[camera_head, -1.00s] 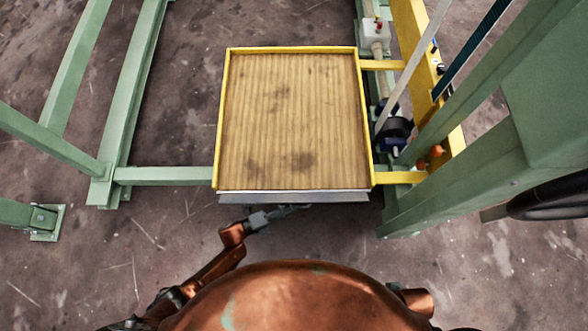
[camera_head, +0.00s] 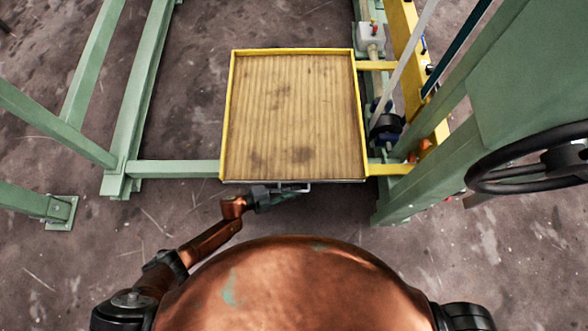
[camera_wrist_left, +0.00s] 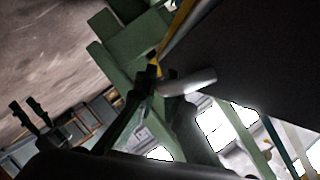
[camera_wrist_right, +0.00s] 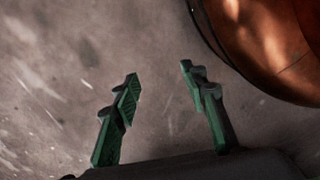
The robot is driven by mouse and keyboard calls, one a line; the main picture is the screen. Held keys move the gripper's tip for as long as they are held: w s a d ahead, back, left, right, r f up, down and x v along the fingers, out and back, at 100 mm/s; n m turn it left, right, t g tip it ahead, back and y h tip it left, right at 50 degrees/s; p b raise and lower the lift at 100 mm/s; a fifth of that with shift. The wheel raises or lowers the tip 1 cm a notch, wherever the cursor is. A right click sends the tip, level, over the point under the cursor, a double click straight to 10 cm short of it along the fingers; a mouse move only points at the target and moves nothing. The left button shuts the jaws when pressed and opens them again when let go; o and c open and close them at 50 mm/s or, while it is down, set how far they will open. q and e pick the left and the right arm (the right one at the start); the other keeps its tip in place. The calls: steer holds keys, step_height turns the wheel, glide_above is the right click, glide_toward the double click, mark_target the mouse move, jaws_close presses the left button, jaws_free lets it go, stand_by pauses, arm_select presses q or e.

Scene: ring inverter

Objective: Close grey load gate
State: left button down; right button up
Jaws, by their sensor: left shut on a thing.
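The grey load gate (camera_head: 345,182) is at the near edge of the wooden platform (camera_head: 293,115). In the head view it shows as a thin grey line, nearly edge-on and close against the platform front. My left gripper (camera_head: 287,193) is at the gate's small grey handle (camera_head: 307,188) and shut on it. In the left wrist view the pale handle (camera_wrist_left: 190,81) lies by the dark fingers, beside a large dark surface that seems to be the gate. My right gripper (camera_wrist_right: 158,80) is open and empty above the floor. It is hidden in the head view.
A yellow rim (camera_head: 228,115) borders the platform. Green frame beams (camera_head: 130,110) stand at the left, and a green post (camera_head: 400,190) and a black handwheel (camera_head: 545,157) at the right. The floor (camera_head: 330,213) in front of the platform is clear.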

arm_select(q)
steer(key=shift+w+r+n+g+y+p, duration=0.3)
steer(key=shift+w+r+n+g+p, duration=0.4)
steer(key=shift+n, duration=0.6)
arm_select(e)
steer(key=shift+s+d+f, duration=0.1)
steer(key=shift+s+f, duration=1.5)
steer(key=shift+s, duration=0.1)
arm_select(q)
steer(key=c, duration=2.3)
jaws_free()
steer(key=v, duration=1.2)
steer(key=shift+w, duration=0.1)
